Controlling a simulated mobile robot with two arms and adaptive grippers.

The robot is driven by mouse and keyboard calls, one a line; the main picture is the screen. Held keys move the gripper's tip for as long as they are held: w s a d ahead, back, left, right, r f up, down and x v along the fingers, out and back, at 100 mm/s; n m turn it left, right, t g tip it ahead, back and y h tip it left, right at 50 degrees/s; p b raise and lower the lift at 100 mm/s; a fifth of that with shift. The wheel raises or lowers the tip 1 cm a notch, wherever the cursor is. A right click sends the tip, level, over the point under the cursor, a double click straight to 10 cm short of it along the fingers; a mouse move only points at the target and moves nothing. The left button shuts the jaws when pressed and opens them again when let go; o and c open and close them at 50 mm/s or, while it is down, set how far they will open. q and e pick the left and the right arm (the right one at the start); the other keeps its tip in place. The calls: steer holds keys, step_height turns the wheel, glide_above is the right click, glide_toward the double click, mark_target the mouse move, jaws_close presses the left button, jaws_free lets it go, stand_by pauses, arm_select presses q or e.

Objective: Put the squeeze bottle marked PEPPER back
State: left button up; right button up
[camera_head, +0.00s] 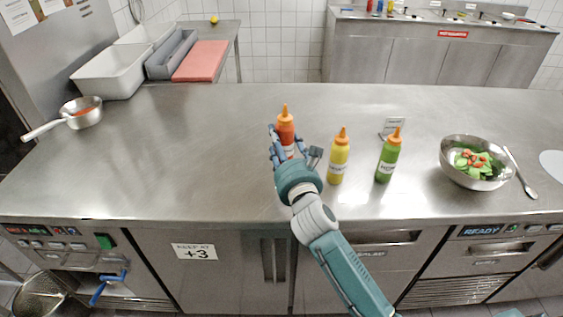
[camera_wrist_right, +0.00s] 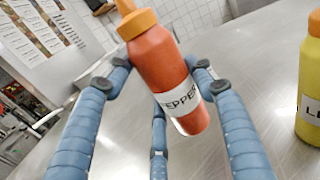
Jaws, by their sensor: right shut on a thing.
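The orange-red squeeze bottle (camera_head: 286,131) has an orange cap and stands out above the counter at the middle of the head view. In the right wrist view its white label reads PEPPER on the bottle (camera_wrist_right: 165,65), which looks tilted there. My right gripper (camera_head: 291,146) is shut on this bottle, with its blue fingers around the body. The fingers hide its lower part in the head view, and I cannot tell whether its base touches the steel counter (camera_head: 180,160). My left gripper is not in view.
A yellow bottle (camera_head: 338,160) stands close right of my right gripper, then a green bottle (camera_head: 388,158). A small sign holder (camera_head: 393,124) stands behind them. A salad bowl (camera_head: 476,163) and spoon (camera_head: 520,176) lie farther right. A saucepan (camera_head: 82,112) is far left. The counter's left middle is clear.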

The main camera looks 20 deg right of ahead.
steer(key=shift+f, duration=0.9)
step_height(320, 180, down, 4)
steer(key=shift+f+b, duration=0.1)
steer(key=shift+b, duration=0.45)
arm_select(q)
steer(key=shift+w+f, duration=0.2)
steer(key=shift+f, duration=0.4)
arm_select(e)
steer(key=shift+f, duration=0.1)
steer(key=o, duration=0.7)
steer(key=shift+f, duration=0.1)
